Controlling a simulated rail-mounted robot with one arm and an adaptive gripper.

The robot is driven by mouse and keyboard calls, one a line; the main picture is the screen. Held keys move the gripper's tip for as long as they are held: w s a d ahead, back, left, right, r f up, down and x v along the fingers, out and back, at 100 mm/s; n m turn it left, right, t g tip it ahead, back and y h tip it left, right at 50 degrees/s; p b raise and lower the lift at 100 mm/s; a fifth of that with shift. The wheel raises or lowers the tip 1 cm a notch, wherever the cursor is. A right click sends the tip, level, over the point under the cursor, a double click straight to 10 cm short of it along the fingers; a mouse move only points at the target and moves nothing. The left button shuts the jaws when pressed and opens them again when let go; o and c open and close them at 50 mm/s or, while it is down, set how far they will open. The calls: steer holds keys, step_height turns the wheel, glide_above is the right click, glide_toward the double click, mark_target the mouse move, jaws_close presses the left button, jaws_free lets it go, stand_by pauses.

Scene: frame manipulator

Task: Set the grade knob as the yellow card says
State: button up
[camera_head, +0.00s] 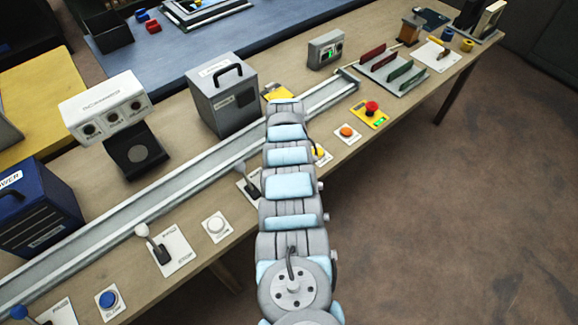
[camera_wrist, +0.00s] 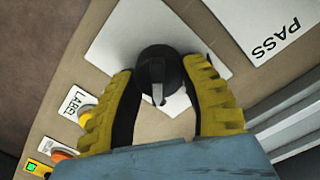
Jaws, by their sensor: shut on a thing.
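In the wrist view, a round black knob (camera_wrist: 150,62) with a pale pointer stripe stands on a white plate (camera_wrist: 112,38). The pointer is toward the bottom of the picture, tipped slightly to one side. My gripper (camera_wrist: 158,82) has its yellow-padded fingers on both sides of the knob and is shut on it. The plate's markings around the knob are not readable. In the head view my arm hides the gripper and the knob. A yellow card (camera_head: 276,91) shows partly behind my arm, beside the grey box; its writing cannot be read.
A plate marked PASS (camera_wrist: 285,32) lies right of the knob, and a yellow LABEL button (camera_wrist: 86,113) left. In the head view, a grey box (camera_head: 222,95), a long rail (camera_head: 200,178), an orange button (camera_head: 347,131) and a red stop button (camera_head: 371,107) surround my arm.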

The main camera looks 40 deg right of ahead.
steer(key=shift+f+m, duration=0.1)
steer(key=shift+m, duration=0.2)
stand_by(0.4)
steer(key=o, duration=1.2)
steer(key=r, duration=1.2)
steer(key=shift+w+a, duration=0.2)
